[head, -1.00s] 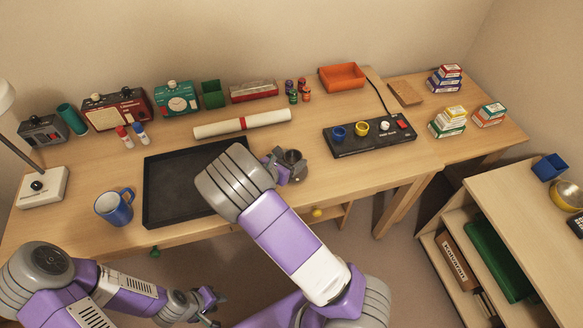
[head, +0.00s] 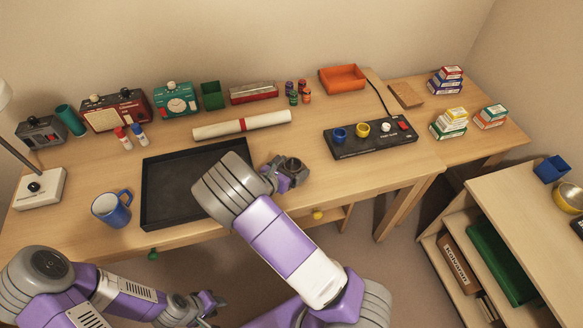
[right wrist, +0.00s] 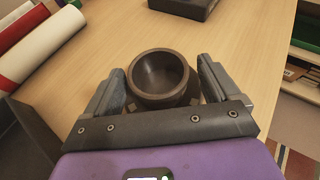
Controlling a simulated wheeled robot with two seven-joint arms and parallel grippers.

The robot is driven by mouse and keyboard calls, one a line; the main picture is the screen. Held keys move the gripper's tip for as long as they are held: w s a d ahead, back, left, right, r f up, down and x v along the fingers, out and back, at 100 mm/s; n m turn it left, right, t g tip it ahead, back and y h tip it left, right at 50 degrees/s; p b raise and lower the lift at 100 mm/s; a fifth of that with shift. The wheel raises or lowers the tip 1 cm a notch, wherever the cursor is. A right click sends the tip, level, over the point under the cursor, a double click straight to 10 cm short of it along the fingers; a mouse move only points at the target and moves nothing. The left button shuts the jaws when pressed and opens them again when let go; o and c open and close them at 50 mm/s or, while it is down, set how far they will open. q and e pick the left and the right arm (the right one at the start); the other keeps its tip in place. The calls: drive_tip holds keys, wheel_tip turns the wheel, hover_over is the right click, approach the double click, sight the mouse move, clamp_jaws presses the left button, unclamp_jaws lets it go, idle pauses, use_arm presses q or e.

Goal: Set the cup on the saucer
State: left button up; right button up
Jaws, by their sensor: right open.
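A dark brown round cup (right wrist: 160,77) stands between the fingers of my right gripper (right wrist: 160,92) in the right wrist view, with its open top facing the camera. The fingers are apart on either side of it, and a narrow gap shows at each side. In the head view my right gripper (head: 284,175) is at the cup (head: 293,163) on the desk, right of the black tray.
A black tray (head: 152,205) and a blue mug (head: 112,208) are left on the desk (head: 330,195). A rolled white paper (head: 220,130) lies behind. A black control box (head: 365,148) with knobs stands right of the cup. Bare wood lies between the cup and that box.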

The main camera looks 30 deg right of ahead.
drive_tip(key=shift+r, duration=0.1)
drive_tip(key=shift+a+r, duration=0.15)
drive_tip(key=shift+r, duration=0.05)
drive_tip(key=p+v, duration=0.3)
drive_tip(key=v, duration=0.7)
drive_tip(key=shift+s+a+r, duration=0.1)
drive_tip(key=shift+a+r, duration=0.1)
drive_tip(key=shift+a, duration=0.1)
drive_tip(key=shift+s+a+r, duration=0.1)
drive_tip(key=shift+s+a, duration=0.1)
drive_tip(key=shift+a, duration=0.15)
